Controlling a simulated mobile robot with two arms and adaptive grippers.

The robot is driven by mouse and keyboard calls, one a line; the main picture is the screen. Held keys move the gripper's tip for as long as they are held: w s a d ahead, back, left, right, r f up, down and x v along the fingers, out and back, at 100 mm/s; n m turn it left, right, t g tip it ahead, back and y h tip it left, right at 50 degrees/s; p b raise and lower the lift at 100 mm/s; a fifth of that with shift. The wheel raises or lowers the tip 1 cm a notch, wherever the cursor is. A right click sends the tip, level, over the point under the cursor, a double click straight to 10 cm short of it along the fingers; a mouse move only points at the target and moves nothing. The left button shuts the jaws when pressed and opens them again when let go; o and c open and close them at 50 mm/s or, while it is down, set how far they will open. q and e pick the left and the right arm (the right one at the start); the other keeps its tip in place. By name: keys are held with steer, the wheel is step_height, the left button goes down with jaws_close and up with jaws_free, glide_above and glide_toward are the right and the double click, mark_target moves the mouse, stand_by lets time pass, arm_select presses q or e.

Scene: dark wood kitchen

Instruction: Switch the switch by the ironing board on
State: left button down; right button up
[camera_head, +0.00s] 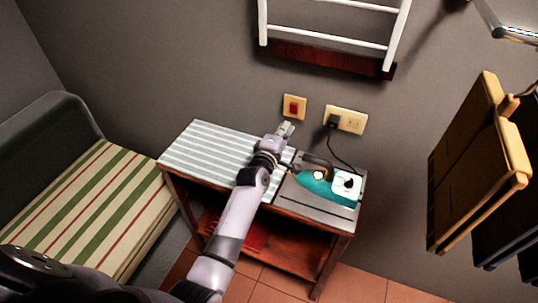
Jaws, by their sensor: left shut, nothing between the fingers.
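The switch (293,107) is a red rocker on a tan wall plate, on the grey wall just above the back of the ironing board. The ironing board (205,150) is a wooden cabinet with a striped top. My left gripper (288,128) is shut and empty, over the back edge of the board. In the picture it is just below the switch plate; I cannot tell whether it touches the plate. Whether the switch is on or off is too small to tell. My right gripper is not in view.
A teal iron (328,187) rests on the grey plate (310,203) right of my arm. Its cord runs to a wall outlet (346,120). A white rack (325,40) hangs above.

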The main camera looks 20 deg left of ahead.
arm_select(q)
steer(key=s+f+b, duration=0.1)
steer(key=s, duration=0.8)
steer(key=shift+s+a+b, duration=0.2)
steer(key=shift+b, duration=0.15)
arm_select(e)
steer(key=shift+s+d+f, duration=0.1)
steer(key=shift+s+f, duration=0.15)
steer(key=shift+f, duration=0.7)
arm_select(q)
steer(key=shift+f, duration=0.15)
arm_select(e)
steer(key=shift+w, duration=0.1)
